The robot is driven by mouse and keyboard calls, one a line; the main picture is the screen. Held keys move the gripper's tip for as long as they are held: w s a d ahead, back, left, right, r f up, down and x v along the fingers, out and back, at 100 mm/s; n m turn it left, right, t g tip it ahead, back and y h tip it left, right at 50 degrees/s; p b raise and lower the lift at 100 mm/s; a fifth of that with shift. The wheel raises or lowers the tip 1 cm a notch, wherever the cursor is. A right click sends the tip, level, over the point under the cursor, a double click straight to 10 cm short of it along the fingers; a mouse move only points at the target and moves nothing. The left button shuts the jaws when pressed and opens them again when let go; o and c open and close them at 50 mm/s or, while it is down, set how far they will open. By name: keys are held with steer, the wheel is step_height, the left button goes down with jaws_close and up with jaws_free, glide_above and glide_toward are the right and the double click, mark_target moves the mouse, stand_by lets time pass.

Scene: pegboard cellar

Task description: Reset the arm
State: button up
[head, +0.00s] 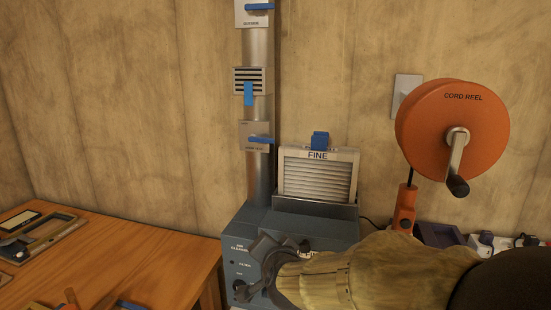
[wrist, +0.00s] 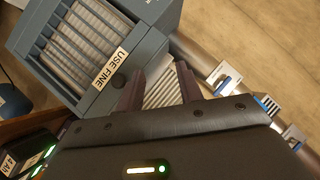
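My arm reaches in from the lower right in the head view, and my gripper (head: 268,258) is at the front of the blue-grey air cleaner (head: 240,222). In the wrist view the two dark fingers of my gripper (wrist: 160,80) stand apart. A pale striped surface shows between them, and I see no finger closed on it. The air cleaner's slatted side (wrist: 82,45) and a "USE FINE" label (wrist: 111,68) are just beyond the fingers, at upper left. The fingertips are hard to make out in the head view.
A filter marked FINE (head: 318,176) stands upright in the cleaner's top. A metal duct (head: 260,180) with blue levers rises beside it. An orange cord reel (head: 440,125) is at right. A wooden bench (head: 150,250) with trays is at left.

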steer(key=s+d+f+n+g+h, duration=0.2)
steer(key=s+d+f+n+g, duration=0.5)
steer(key=s+d+f+g, duration=0.7)
step_height(320, 180, up, 14)
steer(key=s+d+t+p, duration=0.1)
steer(key=s+t+p, duration=0.1)
steer(key=p, duration=1.5)
steer(key=shift+s+d+t, duration=0.4)
steer(key=shift+t, duration=0.4)
